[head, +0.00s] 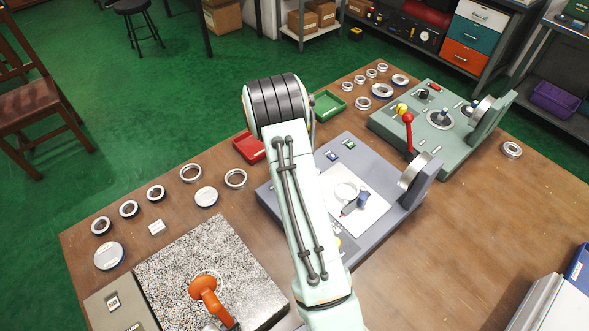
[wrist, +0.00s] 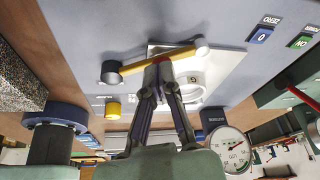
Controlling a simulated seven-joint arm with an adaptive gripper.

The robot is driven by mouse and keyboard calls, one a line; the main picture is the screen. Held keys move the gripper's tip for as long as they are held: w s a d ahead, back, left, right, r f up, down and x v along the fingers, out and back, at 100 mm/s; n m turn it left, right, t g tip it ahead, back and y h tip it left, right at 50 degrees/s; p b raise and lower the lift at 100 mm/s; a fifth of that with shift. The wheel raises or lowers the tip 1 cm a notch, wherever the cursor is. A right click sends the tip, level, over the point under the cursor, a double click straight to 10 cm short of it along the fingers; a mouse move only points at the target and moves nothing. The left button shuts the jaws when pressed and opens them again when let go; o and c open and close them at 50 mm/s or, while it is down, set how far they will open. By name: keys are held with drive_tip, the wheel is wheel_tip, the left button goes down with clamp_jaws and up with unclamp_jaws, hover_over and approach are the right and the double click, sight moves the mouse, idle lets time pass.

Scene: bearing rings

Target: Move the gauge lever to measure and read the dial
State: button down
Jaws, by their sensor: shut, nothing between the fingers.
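The gauge lever (wrist: 150,63) shows in the wrist view as a yellow bar with a black knob at its left end and a pale hub at its right. My gripper (wrist: 160,70) is shut and empty, its fingertips against or very near the middle of the bar; I cannot tell whether they touch. The round dial (wrist: 232,150) has a white face, and its reading is too small to make out. In the head view the dial (head: 415,170) is seen nearly edge-on. My arm hides the lever there. A pale ring (head: 345,192) lies on the white plate (head: 367,222).
The grey-blue gauge base (head: 281,210) carries a blue button (wrist: 262,35) and a green button (wrist: 301,41). A green fixture (head: 386,128) with a red lever stands behind. A speckled slab (head: 165,263) with an orange handle is front left. Several rings lie around the table.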

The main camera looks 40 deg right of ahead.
drive_tip(key=s+d+m+y, duration=0.1)
drive_tip(key=m, duration=0.1)
drive_tip(key=shift+s+d+m, duration=0.1)
drive_tip(key=shift+s+m, duration=0.05)
drive_tip(key=shift+m, duration=0.15)
drive_tip(key=shift+s+d+m+y, duration=0.25)
drive_tip(key=shift+s+m, duration=0.1)
drive_tip(key=shift+m, duration=0.3)
drive_tip(key=shift+s+d+m+y, duration=0.1)
drive_tip(key=shift+s+m+y, duration=0.2)
drive_tip(key=shift+m, duration=0.35)
drive_tip(key=shift+s, duration=0.1)
drive_tip(key=w, duration=0.3)
drive_tip(key=shift+w, duration=0.35)
drive_tip(key=v, duration=1)
drive_tip(key=shift+w, duration=0.35)
drive_tip(key=shift+a, duration=0.15)
